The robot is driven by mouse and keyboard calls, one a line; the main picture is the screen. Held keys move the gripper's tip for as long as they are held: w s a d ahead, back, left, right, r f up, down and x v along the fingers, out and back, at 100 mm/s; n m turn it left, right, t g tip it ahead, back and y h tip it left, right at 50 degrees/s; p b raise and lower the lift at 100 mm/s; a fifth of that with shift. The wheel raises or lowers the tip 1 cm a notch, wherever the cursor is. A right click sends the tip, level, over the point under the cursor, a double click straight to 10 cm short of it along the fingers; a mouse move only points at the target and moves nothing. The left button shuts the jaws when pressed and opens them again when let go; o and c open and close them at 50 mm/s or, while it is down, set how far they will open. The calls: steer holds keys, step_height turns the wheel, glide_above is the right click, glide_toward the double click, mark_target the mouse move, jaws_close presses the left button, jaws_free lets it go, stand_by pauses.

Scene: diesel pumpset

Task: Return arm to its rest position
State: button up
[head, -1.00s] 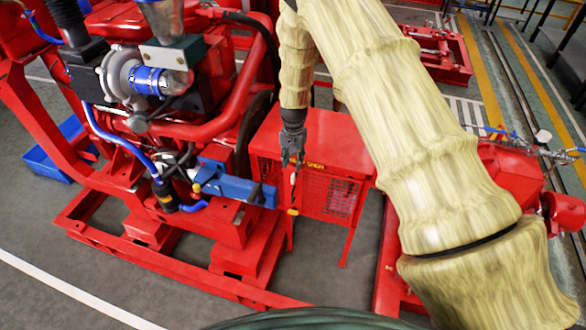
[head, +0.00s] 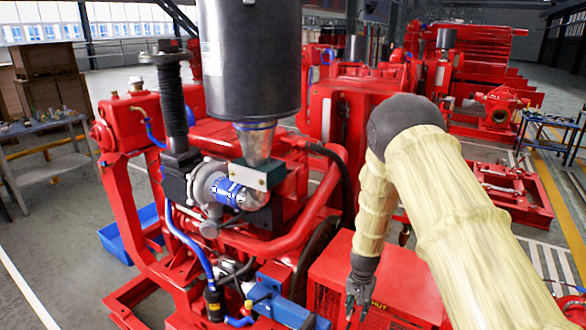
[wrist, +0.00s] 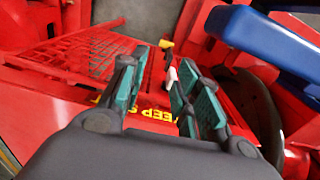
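My gripper (head: 358,303) hangs down at the end of my cream-sleeved arm, in front of a red mesh guard box (head: 400,280) in the head view. In the wrist view my gripper (wrist: 158,95) has its two green-padded fingers apart with a gap between them. A small yellow, white and red piece (wrist: 168,62) shows beyond the fingertips in that view. I cannot tell how far it is from the fingers, but nothing appears gripped. The red guard (wrist: 75,55) with yellow lettering lies beyond the fingers.
The red diesel pumpset with its black cylinder (head: 250,60) stands left of my arm. A blue bar (head: 285,308) juts out near my gripper. A blue tray (head: 130,236) sits on the floor at left. A workbench (head: 45,130) stands further left; more red machines (head: 460,70) stand behind.

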steer(key=s+d+f+n, duration=0.1)
steer(key=s+f, duration=0.5)
steer(key=s, duration=0.5)
steer(key=s+d+f+n, duration=0.1)
steer(key=s+f+n, duration=0.1)
steer(key=s+f, duration=0.65)
steer(key=s+a+r+n, duration=0.1)
steer(key=s, duration=1.2)
steer(key=s+a+r+n, duration=0.1)
steer(key=s+r+n, duration=0.1)
steer(key=s, duration=1.1)
steer(key=shift+a+r, duration=0.15)
steer(key=shift+a, duration=0.2)
steer(key=shift+o, duration=0.4)
